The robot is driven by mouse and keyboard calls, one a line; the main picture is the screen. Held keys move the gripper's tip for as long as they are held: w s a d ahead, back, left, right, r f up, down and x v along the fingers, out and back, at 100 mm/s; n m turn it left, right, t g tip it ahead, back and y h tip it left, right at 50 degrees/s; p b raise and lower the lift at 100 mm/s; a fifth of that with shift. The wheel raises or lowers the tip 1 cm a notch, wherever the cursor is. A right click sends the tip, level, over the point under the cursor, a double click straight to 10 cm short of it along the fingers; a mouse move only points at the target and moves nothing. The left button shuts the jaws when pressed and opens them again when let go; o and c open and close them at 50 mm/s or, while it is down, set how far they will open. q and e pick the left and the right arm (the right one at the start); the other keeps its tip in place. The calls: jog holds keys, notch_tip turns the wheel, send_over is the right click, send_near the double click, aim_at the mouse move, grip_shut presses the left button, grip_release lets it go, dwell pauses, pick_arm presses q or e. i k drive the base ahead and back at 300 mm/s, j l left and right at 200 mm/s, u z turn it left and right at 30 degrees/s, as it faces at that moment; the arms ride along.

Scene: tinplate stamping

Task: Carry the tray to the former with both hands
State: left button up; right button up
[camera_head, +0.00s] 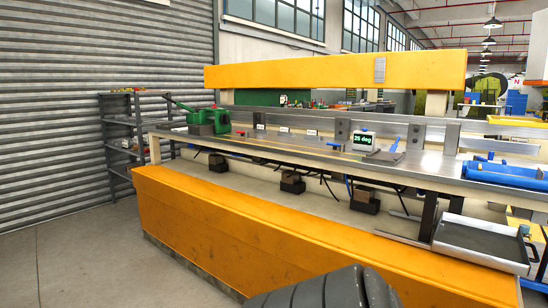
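A shallow grey metal tray (484,241) with a dark inner floor and a black handle on its right side is at the lower right, by the right end of the long yellow front beam. What bears it is hard to see. A long machine with a steel bed (300,149), a yellow upper beam (335,71) and a yellow front beam (230,232) fills the middle; it may be the former, but I cannot tell for sure. Neither of my grippers shows. A dark grey ribbed part of my own body shows at the bottom edge.
A green hand tool (208,119) stands at the bed's left end. A small display (364,142) reading in degrees stands on the bed. A shelf rack (128,125) stands by the shutter wall. Concrete floor is clear at left.

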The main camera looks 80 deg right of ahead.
aim_at(374, 250)
jog(key=z, duration=1.85)
